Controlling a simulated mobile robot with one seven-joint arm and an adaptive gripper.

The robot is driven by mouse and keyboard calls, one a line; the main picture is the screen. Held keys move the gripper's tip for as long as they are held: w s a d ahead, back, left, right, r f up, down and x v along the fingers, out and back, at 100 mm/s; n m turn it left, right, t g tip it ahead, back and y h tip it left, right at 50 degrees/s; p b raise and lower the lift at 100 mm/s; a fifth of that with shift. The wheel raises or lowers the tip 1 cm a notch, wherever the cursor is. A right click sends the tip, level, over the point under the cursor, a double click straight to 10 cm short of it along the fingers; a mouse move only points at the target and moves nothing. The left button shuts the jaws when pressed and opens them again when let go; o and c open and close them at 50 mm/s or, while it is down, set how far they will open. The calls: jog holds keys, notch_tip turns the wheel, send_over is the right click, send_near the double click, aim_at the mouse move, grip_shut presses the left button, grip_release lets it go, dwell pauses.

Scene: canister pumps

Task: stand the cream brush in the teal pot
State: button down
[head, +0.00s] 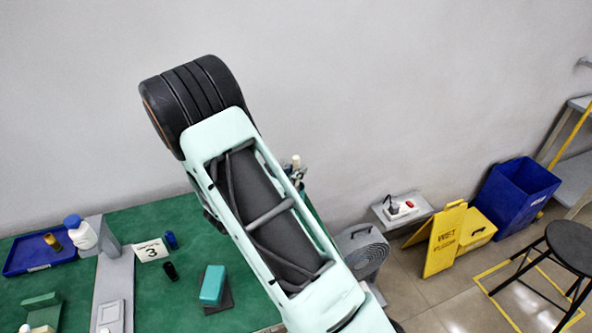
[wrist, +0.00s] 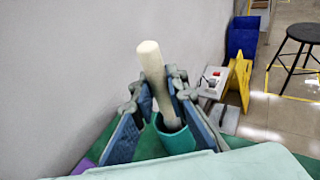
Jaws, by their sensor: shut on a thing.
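The cream brush (wrist: 153,75) stands slightly tilted between the fingers of my gripper (wrist: 158,92), which is shut on it. In the wrist view its lower end overlaps the mouth of the teal pot (wrist: 178,141) and appears to be inside the rim; I cannot tell whether it touches the bottom. In the head view only the brush's pale tip (head: 296,160) shows beside my gripper (head: 297,172). My arm hides most of the pot there.
On the green table (head: 150,218) are a blue tray (head: 30,262), a white bottle with a blue cap (head: 80,234), a number 3 card (head: 151,250) and a teal block (head: 212,285). A wall stands close behind. A yellow wet-floor sign (head: 444,240) is on the floor to the right.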

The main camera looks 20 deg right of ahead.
jog(key=c, duration=1.8)
grip_release()
jog(key=v, duration=1.2)
jog(key=shift+f, duration=0.1)
jog(key=shift+w, duration=0.1)
